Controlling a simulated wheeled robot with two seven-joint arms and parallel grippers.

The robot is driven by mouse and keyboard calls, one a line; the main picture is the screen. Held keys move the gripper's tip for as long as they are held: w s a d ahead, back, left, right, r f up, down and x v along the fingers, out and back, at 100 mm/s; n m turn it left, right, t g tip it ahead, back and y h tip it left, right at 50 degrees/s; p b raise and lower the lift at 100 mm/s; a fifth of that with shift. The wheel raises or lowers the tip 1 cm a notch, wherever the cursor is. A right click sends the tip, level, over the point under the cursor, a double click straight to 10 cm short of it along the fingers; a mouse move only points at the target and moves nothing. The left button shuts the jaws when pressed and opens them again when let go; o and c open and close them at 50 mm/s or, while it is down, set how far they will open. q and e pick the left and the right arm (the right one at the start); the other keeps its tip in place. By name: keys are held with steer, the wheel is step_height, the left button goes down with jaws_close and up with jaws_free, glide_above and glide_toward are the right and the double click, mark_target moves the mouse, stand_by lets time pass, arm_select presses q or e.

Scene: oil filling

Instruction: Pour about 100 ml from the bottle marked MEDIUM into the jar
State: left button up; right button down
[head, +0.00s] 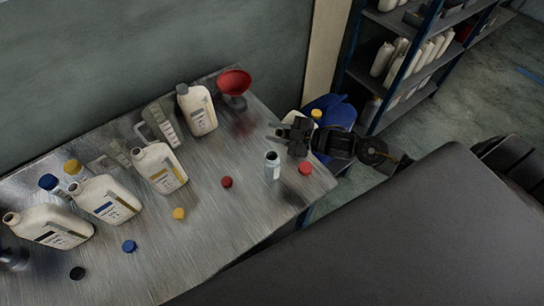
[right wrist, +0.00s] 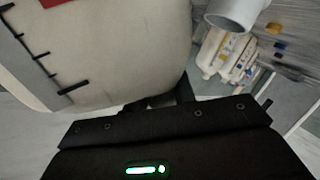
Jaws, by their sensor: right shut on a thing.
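My right gripper (head: 298,137) is shut on a cream bottle at the right end of the table. In the head view the gripper hides most of this bottle (head: 293,117); in the right wrist view its body (right wrist: 120,45) fills the left side, with black tick marks and a bit of red on its label. Whether it is marked MEDIUM cannot be read. The small grey jar (head: 272,170) stands open and upright on the table, just below the gripper in the picture. My left gripper is not in view.
Open cream bottles (head: 160,172) (head: 105,203) (head: 48,230) and a grey-capped one (head: 197,112) stand along the table (head: 215,215). A red funnel (head: 234,82) is at the back. Red (head: 227,182), yellow (head: 178,214), blue (head: 129,246) and black (head: 77,273) caps lie loose; another red cap (head: 305,168) is beside the jar.

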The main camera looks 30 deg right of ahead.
steer(key=f+n+b, duration=0.1)
steer(key=f+n+h+b, duration=0.1)
steer(key=b, duration=0.1)
steer(key=shift+a+f, duration=0.2)
steer(key=shift+f, duration=0.1)
steer(key=shift+b, duration=0.35)
steer(key=shift+s+r+n+h, duration=0.1)
steer(key=shift+r+n+h, duration=0.1)
steer(key=shift+n+h, duration=0.25)
steer(key=shift+r+n+b, duration=0.1)
steer(key=shift+n+b, duration=0.2)
steer(key=shift+n, duration=0.05)
steer(key=shift+h, duration=0.25)
steer(key=shift+f+n+h+b, duration=0.4)
steer(key=shift+f+n+b, duration=0.25)
steer(key=shift+b, duration=0.7)
stand_by(1.0)
